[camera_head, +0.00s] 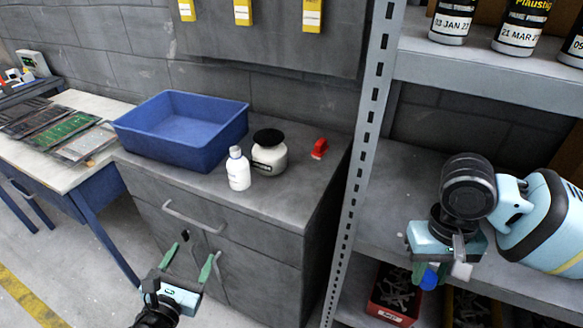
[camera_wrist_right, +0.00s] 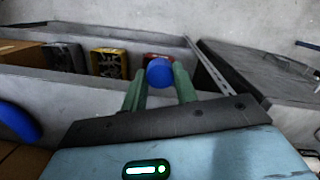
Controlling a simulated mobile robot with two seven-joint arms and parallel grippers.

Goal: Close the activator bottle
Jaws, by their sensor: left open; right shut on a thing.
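A small white bottle (camera_head: 239,174) stands upright on the grey cabinet top, with a pale, narrow top. A blue round cap (camera_wrist_right: 159,72) is between the green fingers of my right gripper (camera_wrist_right: 160,82); it also shows in the head view (camera_head: 430,278). My right gripper (camera_head: 432,275) is shut on it at the shelf rack, well to the right of the bottle. My left gripper (camera_head: 189,257) is open and empty in front of the cabinet doors, below and left of the bottle.
A white jar with a black lid (camera_head: 269,153) stands close beside the bottle. A blue bin (camera_head: 182,130) is to the left, a red object (camera_head: 320,148) to the right. The metal rack post (camera_head: 365,150) stands between cabinet and right arm. A red bin (camera_head: 391,300) is below.

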